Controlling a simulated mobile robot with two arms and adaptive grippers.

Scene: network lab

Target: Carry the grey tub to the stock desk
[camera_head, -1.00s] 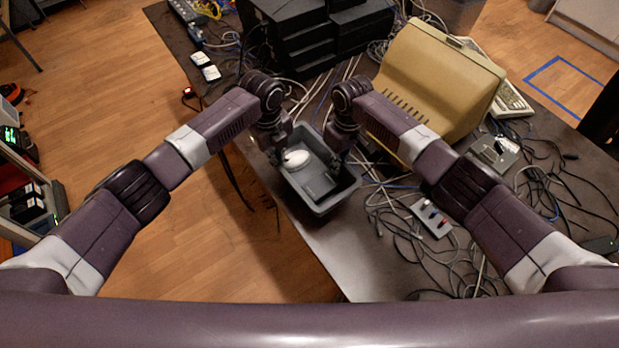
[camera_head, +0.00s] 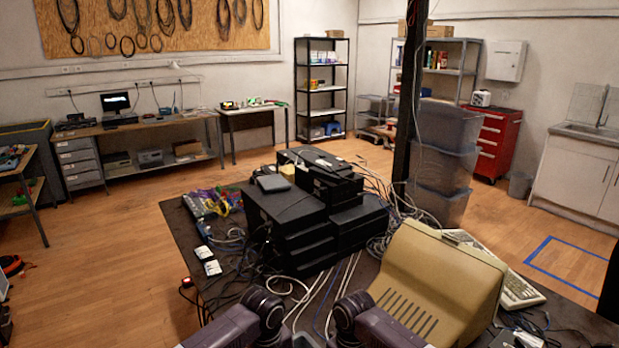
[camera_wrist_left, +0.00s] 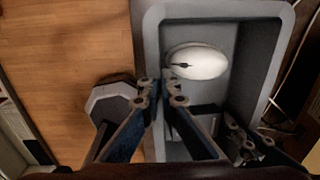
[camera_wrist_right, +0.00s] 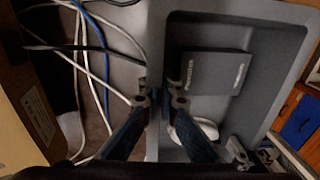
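The grey tub (camera_wrist_left: 148,40) fills much of the left wrist view and also shows in the right wrist view (camera_wrist_right: 156,45). A white oval object (camera_wrist_left: 197,62) and a dark flat box with printing (camera_wrist_right: 213,72) lie inside it. My left gripper (camera_wrist_left: 163,90) is closed over one side wall of the tub. My right gripper (camera_wrist_right: 160,92) is closed over the opposite wall. In the head view the tub is almost wholly below the frame, between my wrists. I cannot tell whether it touches the table. No desk is labelled, so I cannot tell which is the stock desk.
The dark cable-strewn table (camera_head: 180,232) holds stacked black devices (camera_head: 290,215) and a beige monitor (camera_head: 440,285).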

